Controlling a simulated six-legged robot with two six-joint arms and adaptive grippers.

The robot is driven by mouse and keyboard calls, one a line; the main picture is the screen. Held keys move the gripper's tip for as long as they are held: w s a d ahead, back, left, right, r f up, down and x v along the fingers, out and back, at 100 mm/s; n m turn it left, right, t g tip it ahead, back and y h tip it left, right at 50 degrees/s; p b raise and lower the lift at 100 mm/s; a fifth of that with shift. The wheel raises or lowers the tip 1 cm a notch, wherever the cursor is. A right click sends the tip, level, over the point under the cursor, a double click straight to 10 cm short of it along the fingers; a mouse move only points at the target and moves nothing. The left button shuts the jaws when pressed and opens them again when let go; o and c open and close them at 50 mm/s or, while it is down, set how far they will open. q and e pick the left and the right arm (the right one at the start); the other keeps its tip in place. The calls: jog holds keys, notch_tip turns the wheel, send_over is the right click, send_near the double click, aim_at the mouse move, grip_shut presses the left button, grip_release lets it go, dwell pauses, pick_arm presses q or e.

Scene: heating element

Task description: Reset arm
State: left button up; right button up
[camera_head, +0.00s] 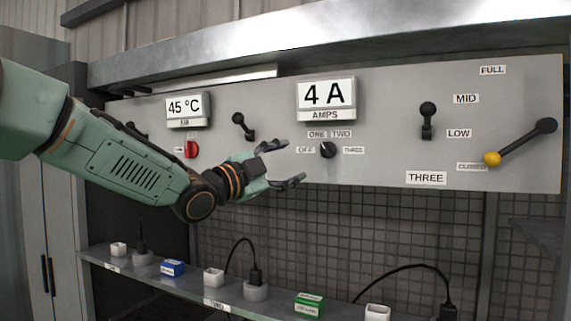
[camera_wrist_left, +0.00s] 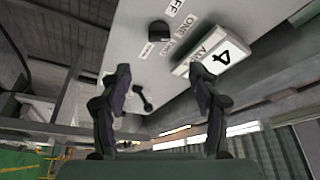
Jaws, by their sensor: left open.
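My left arm comes in from the left in the head view, and its gripper (camera_head: 283,163) is open and empty in front of the grey control panel (camera_head: 390,100). The fingers point right toward the black rotary knob (camera_head: 327,150) under the "4 A" display (camera_head: 326,94), with a gap between. In the left wrist view the open fingers (camera_wrist_left: 160,100) frame the panel, with the knob (camera_wrist_left: 160,31) and the "4" display (camera_wrist_left: 215,57) beyond them. My right gripper is not in view.
The panel also carries a red knob (camera_head: 191,149), a small black lever (camera_head: 243,126), a black lever (camera_head: 427,120) and a long lever with a yellow end (camera_head: 520,142). Below, a shelf (camera_head: 190,287) holds blue (camera_head: 172,268), green (camera_head: 308,304) and white blocks and black plugs.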

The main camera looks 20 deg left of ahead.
pick_arm(q)
jog(key=shift+s, duration=0.15)
dwell(0.3)
jog(key=s+d+f+n+g+y+b, duration=0.1)
jog(key=s+f+n+g+y+b, duration=0.3)
jog(key=f, duration=1.2)
jog(key=s+d+f+n+g+b, duration=0.15)
jog(key=f+n, duration=0.45)
jog(key=f, duration=0.9)
jog(key=s+d+f+n+g+y+b, duration=0.1)
jog(key=s+f+n+g+y+b, duration=0.25)
jog(key=f, duration=1.25)
jog(key=s+f+n+g+b, duration=0.25)
jog(key=s+f, duration=0.45)
jog(key=f, duration=0.4)
jog(key=s+f+n+g+b, duration=0.1)
jog(key=s+f+b, duration=0.3)
jog(key=s+f, duration=0.55)
jog(key=s+f+g+b, duration=0.6)
jog(key=s+f+b, duration=0.3)
jog(key=s+f, duration=1.1)
jog(key=shift+s+d+f, duration=0.2)
jog(key=shift+d+f, duration=0.05)
jog(key=shift+f, duration=0.45)
